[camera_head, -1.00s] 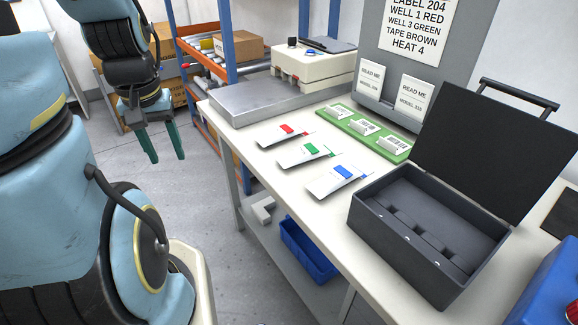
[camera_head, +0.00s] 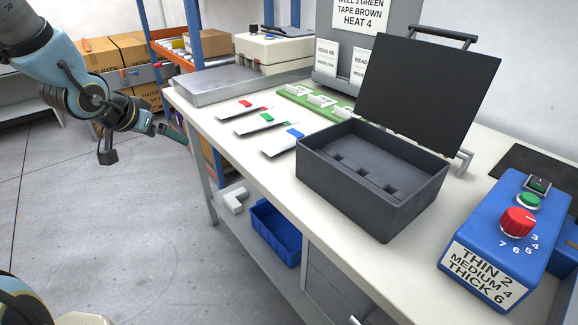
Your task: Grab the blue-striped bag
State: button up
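The bag with a blue stripe (camera_head: 283,144) lies flat on the white table, just left of the open dark case. It is the nearest of three similar white bags. A green-striped bag (camera_head: 254,124) and a red-striped bag (camera_head: 235,112) lie behind it. My gripper (camera_head: 182,138) is at the left, off the table's left edge, well apart from the bags. It shows its green fingers side-on, and the gap between them cannot be made out.
The open case (camera_head: 372,190) stands right of the bags, lid up. A blue control box (camera_head: 510,235) with a red knob is at the right. A green tray (camera_head: 300,97) with cards lies behind the bags. A blue bin (camera_head: 275,232) sits on the lower shelf. The floor at left is clear.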

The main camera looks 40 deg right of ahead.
jog(key=s+d+f+m+g+h+b, duration=0.2)
jog(key=s+d+m+h, duration=0.15)
jog(key=d, duration=0.45)
jog(key=m+g+h+b, duration=0.2)
jog(key=m+g+h, duration=0.1)
jog(key=g, duration=0.1)
send_near(285, 137)
jog(key=shift+w+d, duration=0.1)
jog(key=shift+w, duration=0.25)
jog(key=x, duration=0.4)
jog(key=shift+s+d+r, duration=0.1)
jog(key=shift+s+d, duration=0.2)
jog(key=shift+d, duration=0.15)
jog(key=shift+f+b+x, duration=0.15)
jog(key=shift+b+x, duration=0.1)
jog(key=shift+x, duration=1.25)
jog(key=shift+f+b+x, duration=0.15)
jog(key=shift+b+x, duration=0.05)
jog(key=shift+x, duration=1.3)
jog(key=shift+s+a, duration=0.15)
jog(key=c, duration=1.5)
